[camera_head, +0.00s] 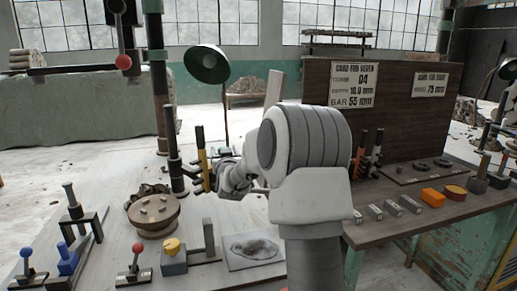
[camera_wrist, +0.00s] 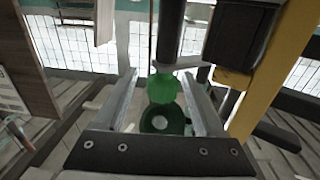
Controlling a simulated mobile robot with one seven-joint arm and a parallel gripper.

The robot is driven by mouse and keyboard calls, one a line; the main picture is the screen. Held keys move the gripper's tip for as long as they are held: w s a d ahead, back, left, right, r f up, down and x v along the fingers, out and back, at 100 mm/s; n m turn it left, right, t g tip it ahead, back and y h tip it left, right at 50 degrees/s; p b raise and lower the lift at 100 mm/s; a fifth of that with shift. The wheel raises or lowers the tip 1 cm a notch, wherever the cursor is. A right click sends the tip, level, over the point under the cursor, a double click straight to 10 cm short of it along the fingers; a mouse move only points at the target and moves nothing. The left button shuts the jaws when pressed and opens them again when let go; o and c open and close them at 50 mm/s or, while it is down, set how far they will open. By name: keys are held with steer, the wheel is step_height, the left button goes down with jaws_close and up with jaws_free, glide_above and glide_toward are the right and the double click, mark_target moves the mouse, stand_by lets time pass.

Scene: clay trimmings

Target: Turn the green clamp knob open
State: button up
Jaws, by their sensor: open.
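The green clamp knob (camera_wrist: 163,87) shows in the wrist view, on a dark post (camera_wrist: 171,30). My gripper (camera_wrist: 160,77) is open, with one finger on each side of the knob in that picture. I see gaps between the fingers and the knob, but cannot tell how far ahead it is. In the head view my gripper (camera_head: 201,180) is beside the upright black column (camera_head: 174,150). I cannot make out the knob clearly there.
A yellow bar (camera_wrist: 275,70) and a black block (camera_wrist: 238,36) stand close right of the knob. A green lamp (camera_head: 208,64) rises behind my arm. A round brown turntable (camera_head: 153,212) and several knobbed fixtures occupy the near left bench. A dark board (camera_head: 400,105) stands at right.

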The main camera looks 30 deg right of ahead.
steer(key=shift+d+r+n+t+y+p, duration=0.1)
steer(key=shift+n+t+y+p, duration=0.15)
steer(key=shift+n+y+p, duration=0.8)
steer(key=shift+r+n+t+y+p, duration=0.1)
steer(key=shift+n+t+y+p, duration=0.3)
steer(key=shift+y+p, duration=1.15)
